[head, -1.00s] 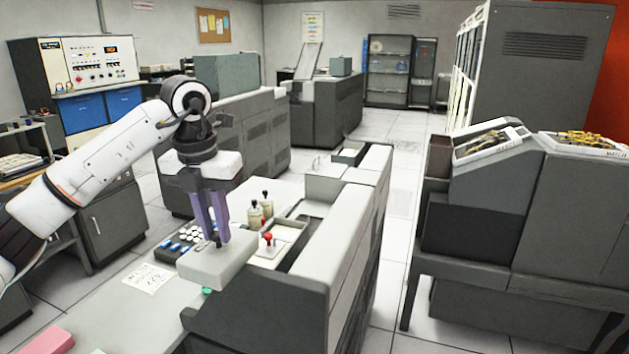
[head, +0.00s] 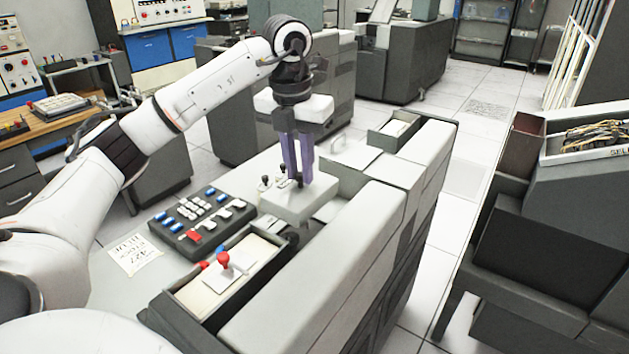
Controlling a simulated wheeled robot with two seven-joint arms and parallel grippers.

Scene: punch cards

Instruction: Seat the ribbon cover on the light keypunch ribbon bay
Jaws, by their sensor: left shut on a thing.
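My left gripper (head: 299,180) points down and is shut on the ribbon cover (head: 300,205), a pale grey block, gripped at its top. The cover looks level and is over the middle of the light keypunch (head: 330,265), beyond the keyboard and close to the dark opening beside the long pale lid. I cannot tell whether it touches the machine. The cover hides what lies directly beneath it, so the ribbon bay is not clearly seen. My right gripper is not in view.
A black keyboard (head: 203,218) with blue, white and red keys is left of the cover. A tray with a red knob (head: 225,260) is in front. A paper note (head: 133,255) lies on the desk.

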